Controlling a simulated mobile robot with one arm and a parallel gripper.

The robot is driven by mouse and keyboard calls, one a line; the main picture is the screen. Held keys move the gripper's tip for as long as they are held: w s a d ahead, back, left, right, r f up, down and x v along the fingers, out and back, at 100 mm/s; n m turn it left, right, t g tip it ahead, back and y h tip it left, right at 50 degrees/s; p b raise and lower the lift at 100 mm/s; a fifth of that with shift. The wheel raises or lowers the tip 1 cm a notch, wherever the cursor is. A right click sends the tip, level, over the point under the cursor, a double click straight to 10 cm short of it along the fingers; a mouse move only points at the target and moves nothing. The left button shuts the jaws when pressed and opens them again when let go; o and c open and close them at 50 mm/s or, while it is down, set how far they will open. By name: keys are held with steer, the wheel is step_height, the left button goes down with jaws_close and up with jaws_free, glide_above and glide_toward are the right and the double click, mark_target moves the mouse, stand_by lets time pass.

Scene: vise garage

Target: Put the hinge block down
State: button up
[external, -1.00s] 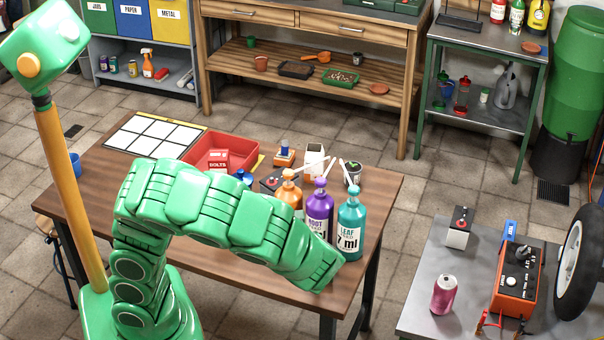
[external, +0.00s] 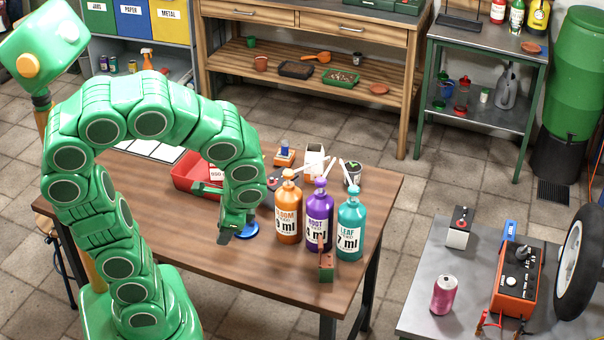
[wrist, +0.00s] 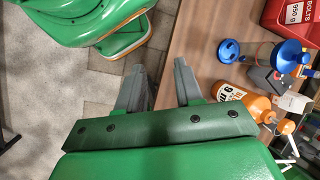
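Orange (external: 288,212), purple (external: 319,222) and teal (external: 351,225) pump bottles stand in a row behind the block. A red bin (external: 186,178) and a blue round item (external: 246,231) are further left. The table's front middle is clear.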

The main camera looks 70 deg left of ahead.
steer(key=s+d+r+n+t+h, duration=0.1)
steer(key=s+d+r+n+h, duration=0.2)
steer(key=s, duration=0.3)
steer(key=shift+d+r+n+h, duration=0.3)
steer(key=shift+d+r+h, duration=0.1)
steer(key=shift+d, duration=0.3)
stand_by(0.6)
